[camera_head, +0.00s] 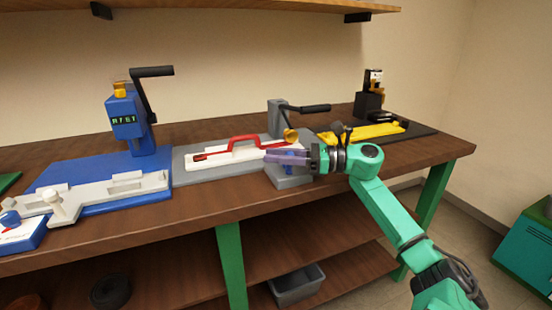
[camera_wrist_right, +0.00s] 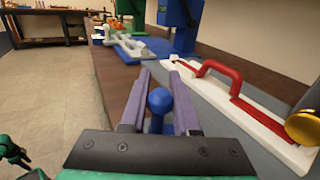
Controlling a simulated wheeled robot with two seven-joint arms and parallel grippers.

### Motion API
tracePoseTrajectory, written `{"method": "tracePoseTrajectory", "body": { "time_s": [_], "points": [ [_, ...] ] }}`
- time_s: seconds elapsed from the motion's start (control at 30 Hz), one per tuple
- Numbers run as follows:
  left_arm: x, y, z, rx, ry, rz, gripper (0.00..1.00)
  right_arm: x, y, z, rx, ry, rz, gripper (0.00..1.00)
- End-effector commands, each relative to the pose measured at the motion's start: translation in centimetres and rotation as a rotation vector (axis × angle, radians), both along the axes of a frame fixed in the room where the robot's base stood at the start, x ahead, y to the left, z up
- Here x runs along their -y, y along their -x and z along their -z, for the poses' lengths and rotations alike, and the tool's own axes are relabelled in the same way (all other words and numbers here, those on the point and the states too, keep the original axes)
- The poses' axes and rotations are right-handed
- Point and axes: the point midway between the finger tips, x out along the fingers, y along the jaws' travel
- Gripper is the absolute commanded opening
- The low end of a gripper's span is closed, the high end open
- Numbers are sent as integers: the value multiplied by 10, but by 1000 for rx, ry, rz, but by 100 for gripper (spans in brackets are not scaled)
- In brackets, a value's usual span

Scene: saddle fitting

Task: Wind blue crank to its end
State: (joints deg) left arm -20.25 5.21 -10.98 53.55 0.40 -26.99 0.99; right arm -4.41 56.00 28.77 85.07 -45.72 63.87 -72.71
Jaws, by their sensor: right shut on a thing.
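The blue crank's round knob (camera_wrist_right: 160,102) sits between the purple fingers of my right gripper (camera_wrist_right: 160,118) in the right wrist view. In the head view my right gripper (camera_head: 287,157) reaches in from the right at the front of the grey block (camera_head: 290,181). It is shut on the blue crank, and only a little blue shows around the fingers there. The fingers hide most of the crank, and I cannot tell its turn angle. My left gripper is not in view.
A white plate with a red handle (camera_head: 240,141) lies left of my gripper. Behind stands a grey post with a black lever (camera_head: 302,109) and brass knob (camera_head: 291,135). A blue press (camera_head: 128,122) stands left, a yellow fixture (camera_head: 374,132) right. The table's front edge is close.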

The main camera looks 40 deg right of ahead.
Motion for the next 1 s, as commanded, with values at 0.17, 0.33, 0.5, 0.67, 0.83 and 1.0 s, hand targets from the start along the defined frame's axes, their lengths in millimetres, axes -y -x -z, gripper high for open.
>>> {"method": "tracePoseTrajectory", "body": {
  "time_s": [0.17, 0.33, 0.5, 0.67, 0.83, 1.0],
  "points": [
    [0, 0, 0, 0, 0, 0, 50, 0, 0, 1, -3, 1, 0, 0],
    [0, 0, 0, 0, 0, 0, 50, 0, 0, 1, -2, 1, 0, 60],
    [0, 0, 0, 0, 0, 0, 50, 0, 0, 1, -1, 1, 0, 60],
    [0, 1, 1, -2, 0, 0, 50, 3, 3, 1, -1, 0, 2, 60],
    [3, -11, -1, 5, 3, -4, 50, 21, 23, 3, -2, -1, 4, 60],
    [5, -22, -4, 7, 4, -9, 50, 51, 55, 3, -3, -2, 5, 60]
  ]
}}
